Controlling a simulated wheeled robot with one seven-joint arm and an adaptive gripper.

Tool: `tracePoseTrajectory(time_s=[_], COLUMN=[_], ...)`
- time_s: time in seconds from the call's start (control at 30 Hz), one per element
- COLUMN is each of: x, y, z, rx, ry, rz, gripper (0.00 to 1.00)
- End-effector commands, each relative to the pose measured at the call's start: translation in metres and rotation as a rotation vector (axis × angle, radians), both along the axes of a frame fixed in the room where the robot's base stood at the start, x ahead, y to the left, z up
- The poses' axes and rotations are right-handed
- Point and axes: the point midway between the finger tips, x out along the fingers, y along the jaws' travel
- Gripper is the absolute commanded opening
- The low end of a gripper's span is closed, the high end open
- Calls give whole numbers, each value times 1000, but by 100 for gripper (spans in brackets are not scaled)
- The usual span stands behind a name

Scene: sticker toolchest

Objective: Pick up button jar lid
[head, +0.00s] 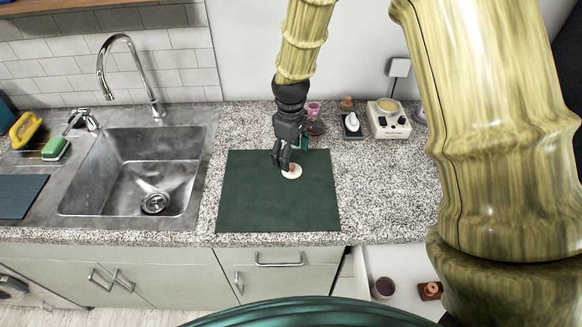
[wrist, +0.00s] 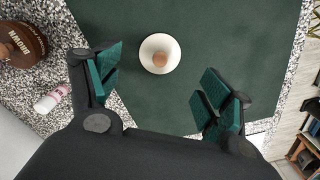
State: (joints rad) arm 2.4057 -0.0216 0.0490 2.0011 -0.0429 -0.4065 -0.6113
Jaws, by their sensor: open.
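The button jar lid appears to be the small white disc (head: 292,171) with a brownish knob, lying on the dark green mat (head: 245,205). In the wrist view the lid (wrist: 160,54) lies flat on the mat, knob up, ahead of and between the fingers. My gripper (head: 284,164) is over the mat, close to the lid, and partly covers its left side in the head view. In the wrist view my gripper (wrist: 160,88) is open, its green-padded fingers wide apart with nothing between them.
A metal sink (head: 130,170) with a tall faucet is at the left. Behind the mat stand a pink item (head: 314,108), a small black-and-white object (head: 352,124) and a cream device (head: 388,119). An open drawer (head: 400,270) at lower right holds small objects.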

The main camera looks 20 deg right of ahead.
Motion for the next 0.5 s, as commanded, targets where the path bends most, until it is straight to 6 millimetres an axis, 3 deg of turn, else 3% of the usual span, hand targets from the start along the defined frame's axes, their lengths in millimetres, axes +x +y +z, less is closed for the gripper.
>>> tracePoseTrajectory(time_s=[0.2, 0.5], x=[0, 0], y=[-1, -4], z=[-5, -32], rx=[0, 0], ry=[0, 0], rz=[0, 0], gripper=[79, 79])
